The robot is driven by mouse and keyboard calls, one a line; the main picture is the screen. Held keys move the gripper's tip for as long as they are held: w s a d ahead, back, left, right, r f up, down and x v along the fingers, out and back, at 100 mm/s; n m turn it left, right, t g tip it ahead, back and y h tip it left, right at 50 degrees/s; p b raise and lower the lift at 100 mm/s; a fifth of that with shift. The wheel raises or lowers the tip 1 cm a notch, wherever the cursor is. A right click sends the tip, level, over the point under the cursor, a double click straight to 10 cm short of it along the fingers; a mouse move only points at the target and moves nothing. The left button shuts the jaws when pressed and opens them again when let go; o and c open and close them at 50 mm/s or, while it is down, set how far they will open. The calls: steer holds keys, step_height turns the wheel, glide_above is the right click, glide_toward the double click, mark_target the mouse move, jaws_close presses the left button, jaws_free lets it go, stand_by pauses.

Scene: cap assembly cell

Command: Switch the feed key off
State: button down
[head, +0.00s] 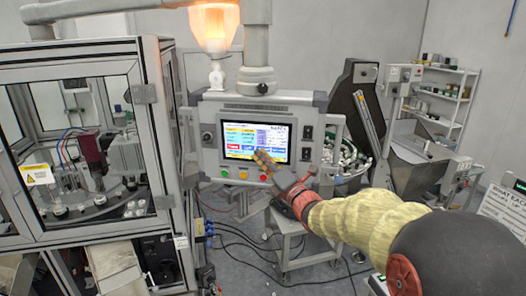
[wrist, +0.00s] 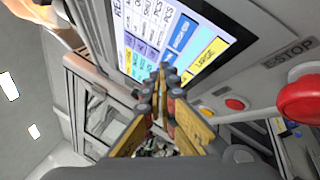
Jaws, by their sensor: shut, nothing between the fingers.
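The operator panel (head: 218,110) hangs from an arm in the middle of the head view, with a lit touchscreen (head: 237,136). Two small dark switches (head: 308,132) sit on its right side and a round dark knob (head: 207,137) on its left; their labels are too small to read, so I cannot tell which is the feed key. My gripper (head: 262,156) is shut and empty in front of the screen's lower right part. In the wrist view, its fingertips (wrist: 168,74) are close together near the lit screen (wrist: 185,35); I cannot tell whether they touch it.
A red E-STOP button (wrist: 304,100) and smaller red (wrist: 237,104) and yellow buttons are on the panel beside my fingers. A framed glass cell (head: 85,45) stands left. A bowl feeder (head: 350,160) and a grey hopper (head: 415,160) stand right.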

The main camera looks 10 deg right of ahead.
steer(key=shift+s+a+b, duration=0.1)
steer(key=shift+s+b, duration=0.1)
steer(key=shift+b, duration=0.15)
steer(key=shift+s+a+b, duration=0.2)
steer(key=shift+s+b, duration=0.25)
steer(key=shift+b, duration=0.15)
steer(key=s+b, duration=0.1)
steer(key=s+a+b, duration=0.1)
steer(key=s, duration=0.1)
steer(key=s+a+b, duration=0.1)
steer(key=b, duration=0.1)
steer(key=shift+s, duration=0.25)
steer(key=shift+m, duration=0.3)
